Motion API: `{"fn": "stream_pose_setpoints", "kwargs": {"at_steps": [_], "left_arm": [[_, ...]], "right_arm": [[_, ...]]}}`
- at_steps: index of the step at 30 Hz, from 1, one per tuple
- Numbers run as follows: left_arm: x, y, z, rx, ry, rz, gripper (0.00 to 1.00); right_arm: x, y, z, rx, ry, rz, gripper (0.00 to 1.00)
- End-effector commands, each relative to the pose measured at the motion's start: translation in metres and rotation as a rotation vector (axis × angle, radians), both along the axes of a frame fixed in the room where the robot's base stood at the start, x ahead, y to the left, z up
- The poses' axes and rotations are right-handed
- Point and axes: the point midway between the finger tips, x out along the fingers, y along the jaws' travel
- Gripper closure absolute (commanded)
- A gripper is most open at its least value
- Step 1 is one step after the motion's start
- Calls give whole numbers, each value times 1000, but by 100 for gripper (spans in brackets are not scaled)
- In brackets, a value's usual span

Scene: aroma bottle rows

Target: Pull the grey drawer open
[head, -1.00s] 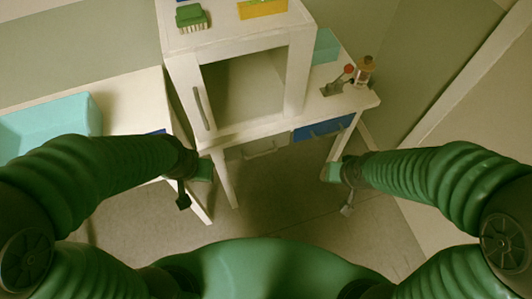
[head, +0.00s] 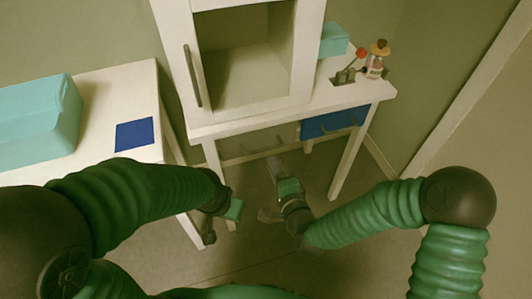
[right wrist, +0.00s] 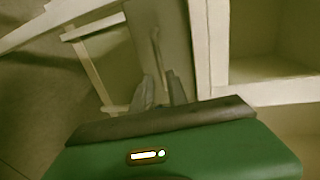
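The grey drawer (head: 234,150) is under the tabletop, left of the blue drawer, and looks closed. Its bar handle (head: 262,151) shows on the front. My right gripper (head: 275,164) is just in front of and below this handle, pointing at the drawer. In the right wrist view the two fingers (right wrist: 160,90) are apart with nothing between them. The handle (right wrist: 156,46) lies ahead of the fingertips on the grey drawer front (right wrist: 176,42), with no clear contact.
A blue drawer (head: 322,123) is to the right of the grey one. A white cabinet (head: 240,125) with an open compartment stands on the table. A bottle (head: 375,68) stands at the right. Table legs (head: 347,160) flank the drawers. A side table (head: 98,97) is at the left.

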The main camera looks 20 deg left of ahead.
Motion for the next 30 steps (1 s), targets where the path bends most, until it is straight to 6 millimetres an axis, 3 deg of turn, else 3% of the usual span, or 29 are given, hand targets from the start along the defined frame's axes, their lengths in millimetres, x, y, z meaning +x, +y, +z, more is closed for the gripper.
{"fn": "stream_pose_setpoints", "kwargs": {"at_steps": [6,12,21,26,30], "left_arm": [[0,0,-16,0,0,0,64],[0,0,-22,0,0,0,64],[0,0,-21,0,0,0,64],[0,0,-21,0,0,0,64],[0,0,-21,0,0,0,64]], "right_arm": [[45,31,-15,0,-1,1,81],[68,46,-19,-2,0,0,81],[72,48,-19,-3,0,2,81],[72,48,-19,-3,0,2,100],[71,48,-19,-4,1,2,100]]}}
